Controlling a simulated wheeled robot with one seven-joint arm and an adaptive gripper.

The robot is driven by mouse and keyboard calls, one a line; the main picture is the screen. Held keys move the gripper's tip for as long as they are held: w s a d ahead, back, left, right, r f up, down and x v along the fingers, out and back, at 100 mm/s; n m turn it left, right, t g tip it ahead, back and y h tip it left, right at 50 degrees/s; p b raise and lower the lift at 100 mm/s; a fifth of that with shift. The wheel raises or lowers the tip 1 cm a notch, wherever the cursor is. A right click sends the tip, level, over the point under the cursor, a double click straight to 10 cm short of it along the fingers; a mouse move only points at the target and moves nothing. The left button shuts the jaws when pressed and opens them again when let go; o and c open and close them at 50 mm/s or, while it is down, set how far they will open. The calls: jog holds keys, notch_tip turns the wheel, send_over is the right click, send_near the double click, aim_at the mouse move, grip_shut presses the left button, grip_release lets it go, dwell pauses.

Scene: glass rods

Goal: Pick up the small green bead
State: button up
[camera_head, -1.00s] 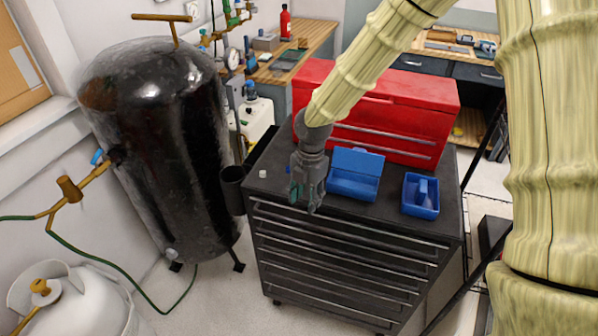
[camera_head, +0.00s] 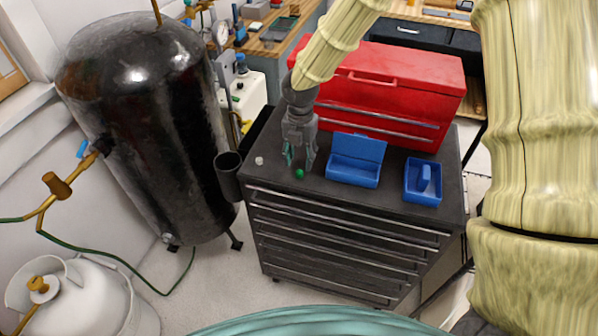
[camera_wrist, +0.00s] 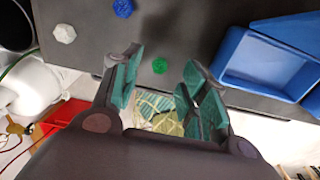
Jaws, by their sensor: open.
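The small green bead (camera_head: 300,174) lies on the dark top of the tool cabinet, near its front edge. It also shows in the wrist view (camera_wrist: 160,66), between my two fingers. My gripper (camera_head: 299,164) is open and empty and points down at the bead. In the wrist view the gripper (camera_wrist: 163,62) has its teal-padded fingers apart, one on each side of the bead. The bead appears clear of both fingers. The exact height of the fingertips above the top is hard to tell.
A white bead (camera_head: 259,160) and a blue bead (camera_wrist: 123,8) lie nearby on the cabinet top (camera_head: 392,193). An open blue box (camera_head: 352,174) and a blue tray (camera_head: 410,193) stand to the right.

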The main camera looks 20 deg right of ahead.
aim_at(300, 171)
jog(key=shift+s+f+p, duration=0.4)
jog(key=shift+f+p, duration=0.3)
jog(key=shift+p, duration=0.1)
jog(key=shift+w+f+p, duration=0.15)
jog(key=shift+f+p, duration=0.05)
jog(key=shift+f, duration=0.55)
jog(key=shift+w+f+p, duration=0.15)
jog(key=shift+f, duration=0.6)
jog(key=shift+s, duration=0.1)
jog(key=c, duration=0.7)
jog(key=shift+c, duration=0.6)
